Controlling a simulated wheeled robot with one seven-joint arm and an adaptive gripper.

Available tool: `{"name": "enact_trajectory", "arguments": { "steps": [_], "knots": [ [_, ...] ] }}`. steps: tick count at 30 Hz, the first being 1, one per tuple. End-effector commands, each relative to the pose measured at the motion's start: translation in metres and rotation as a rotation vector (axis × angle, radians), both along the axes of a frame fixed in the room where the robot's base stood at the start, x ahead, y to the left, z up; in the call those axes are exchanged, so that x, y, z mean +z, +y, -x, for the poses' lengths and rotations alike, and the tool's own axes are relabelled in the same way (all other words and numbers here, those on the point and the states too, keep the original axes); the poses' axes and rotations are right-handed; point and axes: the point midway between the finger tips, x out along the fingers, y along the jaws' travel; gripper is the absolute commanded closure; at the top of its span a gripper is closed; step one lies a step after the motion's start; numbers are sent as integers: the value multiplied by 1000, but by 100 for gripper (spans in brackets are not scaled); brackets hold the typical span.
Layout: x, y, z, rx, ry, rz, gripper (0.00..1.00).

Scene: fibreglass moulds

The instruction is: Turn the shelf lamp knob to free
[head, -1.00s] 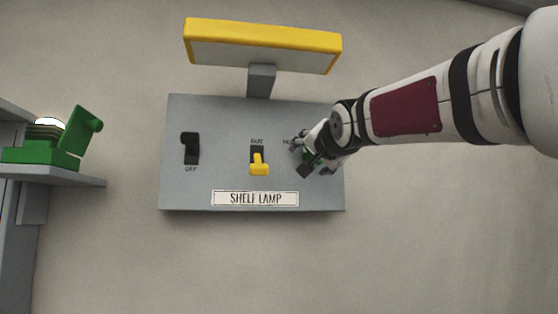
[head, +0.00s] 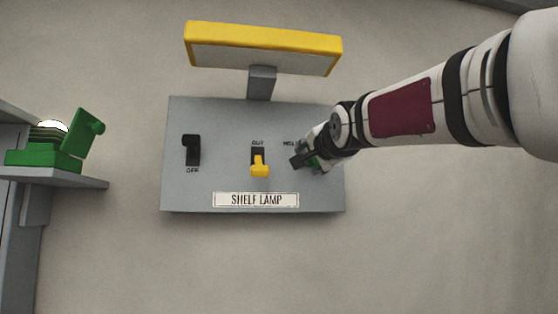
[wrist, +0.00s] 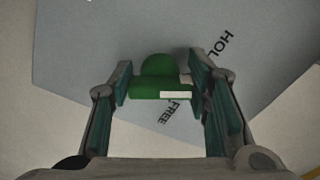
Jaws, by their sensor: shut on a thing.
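The grey panel (head: 225,180) with the "SHELF LAMP" plate (head: 255,199) is on the wall in the head view. My gripper (head: 308,156) is at the panel's right side and hides most of the knob there. In the wrist view the green knob (wrist: 158,66) has a round body and a bar with a white mark.
A black switch (head: 192,149) marked "OFF" and a yellow switch (head: 259,166) under "OUT" or similar are left of my gripper. A yellow-edged lamp (head: 262,48) stands above the panel. A green hinged object (head: 58,150) is on a shelf at the left.

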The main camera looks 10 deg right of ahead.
Motion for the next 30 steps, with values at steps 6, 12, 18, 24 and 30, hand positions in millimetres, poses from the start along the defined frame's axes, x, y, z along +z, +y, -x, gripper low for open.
{"name": "enact_trajectory", "arguments": {
  "steps": [6,12,18,24,30],
  "knots": [
    [0,-1,-1,-3,-1,-207,84],
    [0,-1,-2,-2,-1,-397,84],
    [1,-1,-2,-2,-2,-588,84],
    [2,-1,-2,-2,-1,-777,84],
    [3,-1,-1,-3,0,-959,84]
  ]
}}
